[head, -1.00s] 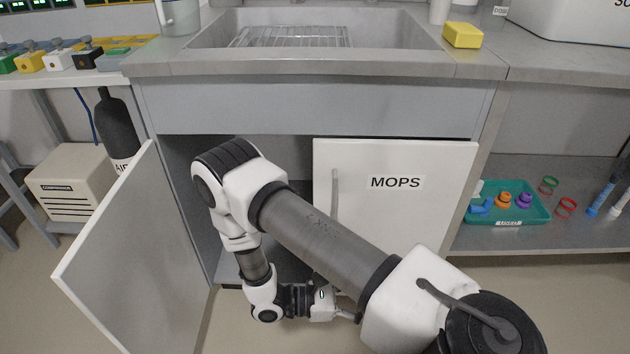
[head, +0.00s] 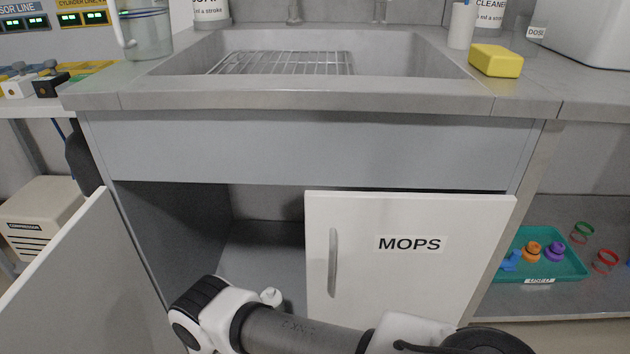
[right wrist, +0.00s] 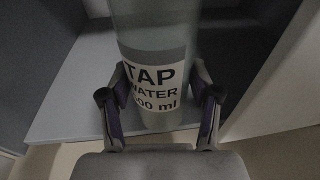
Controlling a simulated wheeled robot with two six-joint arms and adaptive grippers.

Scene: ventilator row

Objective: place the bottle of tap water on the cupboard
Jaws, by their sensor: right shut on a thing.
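The bottle of tap water (right wrist: 150,40) is clear with a white label reading "TAP WATER" in the right wrist view. My right gripper (right wrist: 158,92) is shut on it, one finger on each side of the label. The bottle's top is cut off by the frame. Behind it is the cupboard's grey floor (right wrist: 75,95); I cannot tell whether the bottle touches it. In the head view the cupboard (head: 270,150) is under the sink. Its interior is open at left; my right arm hides part of it. My left gripper is in neither view.
The cupboard's left door (head: 75,275) stands open. The right door (head: 410,285), marked "MOPS", is shut. The sink (head: 370,85) is above, with a yellow sponge (head: 496,61) on the worktop. A teal tray (head: 540,268) sits on the lower shelf at right.

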